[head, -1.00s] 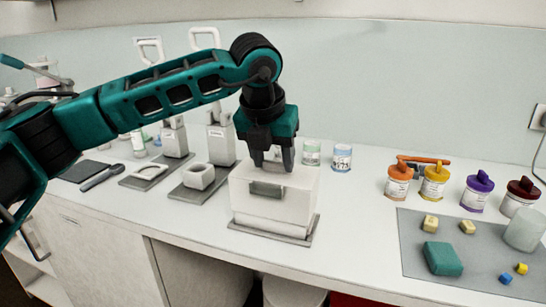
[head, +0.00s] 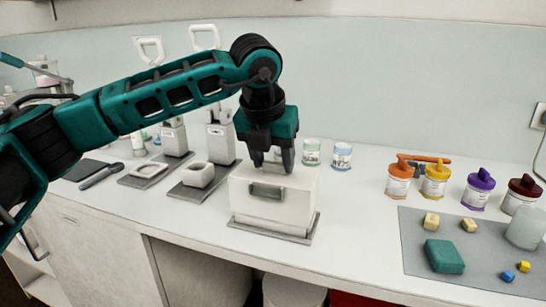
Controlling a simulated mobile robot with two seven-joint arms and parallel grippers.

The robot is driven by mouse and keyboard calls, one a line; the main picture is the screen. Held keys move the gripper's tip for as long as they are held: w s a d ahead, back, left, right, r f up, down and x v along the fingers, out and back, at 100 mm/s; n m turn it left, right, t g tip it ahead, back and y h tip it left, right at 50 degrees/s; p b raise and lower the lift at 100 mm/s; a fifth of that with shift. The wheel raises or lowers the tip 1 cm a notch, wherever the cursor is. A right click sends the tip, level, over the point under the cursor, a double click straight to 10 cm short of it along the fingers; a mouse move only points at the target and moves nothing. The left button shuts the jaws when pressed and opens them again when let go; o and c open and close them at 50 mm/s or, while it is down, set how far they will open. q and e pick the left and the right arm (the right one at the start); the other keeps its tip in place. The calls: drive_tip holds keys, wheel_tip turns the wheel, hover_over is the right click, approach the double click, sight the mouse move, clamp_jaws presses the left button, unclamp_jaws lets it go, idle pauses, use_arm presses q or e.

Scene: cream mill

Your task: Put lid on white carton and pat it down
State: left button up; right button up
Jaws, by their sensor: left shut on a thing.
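The white carton (head: 270,211) stands upright on a small grey mat near the counter's front edge, with a grey-green label on its front. A white lid (head: 300,180) lies level across its top. White on white, I cannot tell whether the lid is fully seated. My left gripper (head: 272,167) points straight down over the middle of the lid, its dark fingertips at the lid's top. It is shut on the lid; the grip point is partly hidden by the fingers. My right gripper is not in view.
Two white stands with looped tops and a small white open container (head: 198,175) are left of the carton. Two labelled jars (head: 341,156) stand behind it. Several coloured-lid jars and a grey mat (head: 423,262) with small blocks are at right. Counter between is clear.

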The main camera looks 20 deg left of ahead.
use_arm(q)
drive_tip(key=shift+f+b, duration=0.35)
drive_tip(key=shift+b, duration=0.1)
idle(0.4)
drive_tip(key=o, duration=1.7)
drive_tip(key=shift+o, duration=0.2)
drive_tip(key=shift+r, duration=0.1)
wheel_tip(320, 180, up, 7)
drive_tip(key=p, duration=0.4)
drive_tip(key=shift+s, duration=0.1)
